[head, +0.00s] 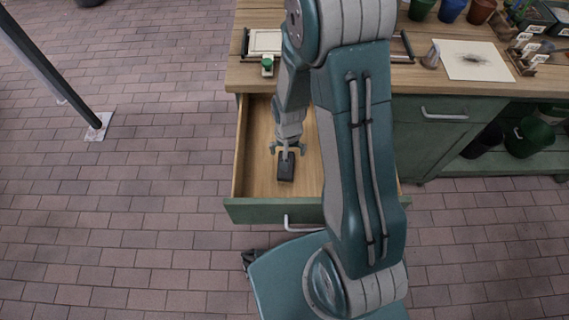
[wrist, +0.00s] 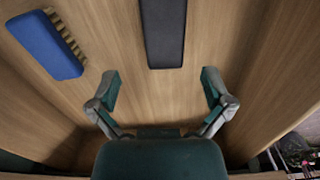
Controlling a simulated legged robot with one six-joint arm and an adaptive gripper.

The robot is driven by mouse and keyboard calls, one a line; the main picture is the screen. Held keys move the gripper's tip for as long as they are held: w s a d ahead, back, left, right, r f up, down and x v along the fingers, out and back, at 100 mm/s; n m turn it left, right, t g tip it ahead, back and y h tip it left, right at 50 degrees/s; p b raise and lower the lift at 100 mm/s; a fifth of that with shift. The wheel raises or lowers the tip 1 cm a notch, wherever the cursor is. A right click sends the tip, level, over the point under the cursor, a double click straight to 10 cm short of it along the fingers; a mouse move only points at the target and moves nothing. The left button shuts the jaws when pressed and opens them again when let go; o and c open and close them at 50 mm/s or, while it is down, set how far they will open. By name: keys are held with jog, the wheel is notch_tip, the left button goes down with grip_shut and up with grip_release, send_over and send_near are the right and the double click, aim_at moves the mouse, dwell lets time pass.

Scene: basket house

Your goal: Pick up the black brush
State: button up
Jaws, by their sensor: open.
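The black brush (head: 286,167) lies in the open wooden drawer (head: 254,165). In the wrist view it is a dark bar (wrist: 163,35) at the top middle, cut off by the frame edge; I cannot see its bristles. My gripper (head: 287,149) reaches down into the drawer. In the wrist view its two fingers (wrist: 159,88) are spread wide with nothing between them. The brush lies beyond the fingertips, roughly in line with the gap between them.
A blue brush (wrist: 45,45) with tan bristles lies left of the black brush in the wrist view. Drawer walls surround both. The workbench top (head: 262,18) stands behind the drawer, with a small green-capped bottle (head: 267,66) near its edge. Brick floor (head: 120,210) lies open at left.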

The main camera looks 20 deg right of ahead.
jog(key=shift+a+f, duration=0.15)
jog(key=shift+f, duration=1.8)
jog(key=shift+a+f, duration=0.15)
jog(key=shift+f, duration=1.8)
jog(key=c, duration=1.1)
